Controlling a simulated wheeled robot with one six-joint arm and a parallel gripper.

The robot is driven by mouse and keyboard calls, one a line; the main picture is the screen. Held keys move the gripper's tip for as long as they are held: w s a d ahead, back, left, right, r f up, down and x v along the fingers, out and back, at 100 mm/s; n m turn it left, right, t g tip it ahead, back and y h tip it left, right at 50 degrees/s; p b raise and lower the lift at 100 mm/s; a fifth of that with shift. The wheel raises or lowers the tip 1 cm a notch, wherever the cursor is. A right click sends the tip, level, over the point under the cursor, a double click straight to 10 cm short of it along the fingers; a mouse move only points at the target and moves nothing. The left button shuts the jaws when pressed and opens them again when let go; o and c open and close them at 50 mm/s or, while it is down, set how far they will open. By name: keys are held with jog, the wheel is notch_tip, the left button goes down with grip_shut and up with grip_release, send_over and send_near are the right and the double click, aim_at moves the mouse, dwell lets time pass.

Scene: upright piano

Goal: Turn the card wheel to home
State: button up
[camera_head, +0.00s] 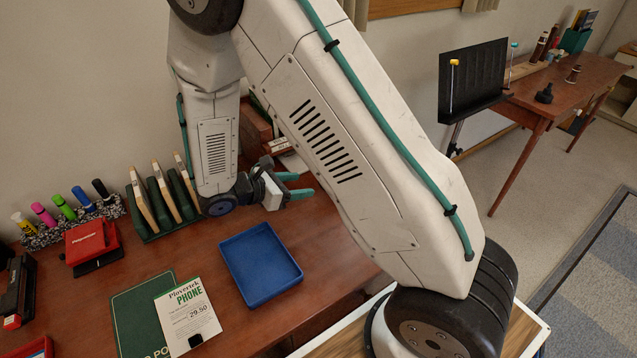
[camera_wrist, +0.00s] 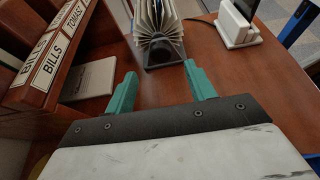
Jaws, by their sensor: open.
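The card wheel (camera_wrist: 160,22) shows in the wrist view at the top centre, as a fan of white cards on a dark stand. Its top is cut off by the frame edge. My gripper (camera_wrist: 160,70) has two teal fingers, apart and empty, pointing toward the dark stand with a strip of desk between. In the head view my gripper (camera_head: 304,186) is low over the desk behind the blue tray. I cannot make out the card wheel in the head view, where my arm covers much of the desk. I cannot tell which card faces front.
A wooden letter box (camera_wrist: 45,60) labelled BILLS and TOMAS stands close left of my gripper. A white dock with a dark screen (camera_wrist: 236,28) stands right of the wheel. A blue tray (camera_head: 258,292), card rack (camera_head: 150,226) and red hole punch (camera_head: 92,243) are on the desk.

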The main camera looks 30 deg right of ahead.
aim_at(322, 183)
jog(key=x, duration=0.7)
jog(key=shift+d+f, duration=0.15)
jog(key=shift+d, duration=0.05)
jog(key=c, duration=0.9)
